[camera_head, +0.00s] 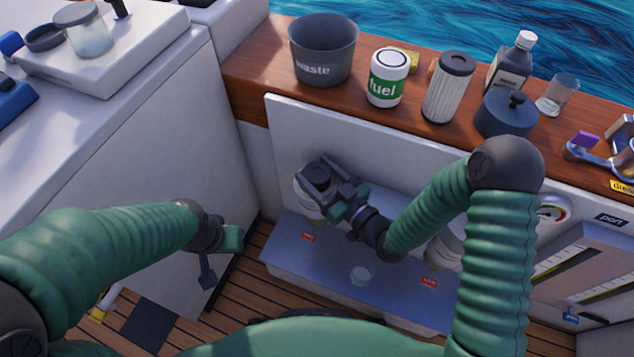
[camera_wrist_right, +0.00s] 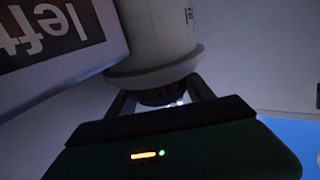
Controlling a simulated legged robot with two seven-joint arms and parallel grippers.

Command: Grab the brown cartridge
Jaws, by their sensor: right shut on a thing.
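I cannot make out a clearly brown cartridge; only a small brownish edge (camera_head: 432,72) shows behind a pale pleated filter cartridge (camera_head: 448,90) with a dark cap on the wooden ledge. My right gripper (camera_head: 332,192) is at a white canister (camera_head: 306,202) with a dark top, low against the white panel. In the right wrist view, its fingers (camera_wrist_right: 160,92) are around a dark end piece (camera_wrist_right: 158,96) of the pale flanged canister (camera_wrist_right: 155,45). The fingers partly hide that piece. My left gripper (camera_head: 222,250) hangs at left, away from these things; its jaws are unclear.
The wooden ledge holds a grey waste bin (camera_head: 323,50), a fuel can (camera_head: 387,78), a dark bottle (camera_head: 510,62), a dark lidded pot (camera_head: 507,113) and a glass (camera_head: 558,94). A second white canister (camera_head: 445,250) stands partly behind my right arm. A clear cup (camera_head: 362,272) is below.

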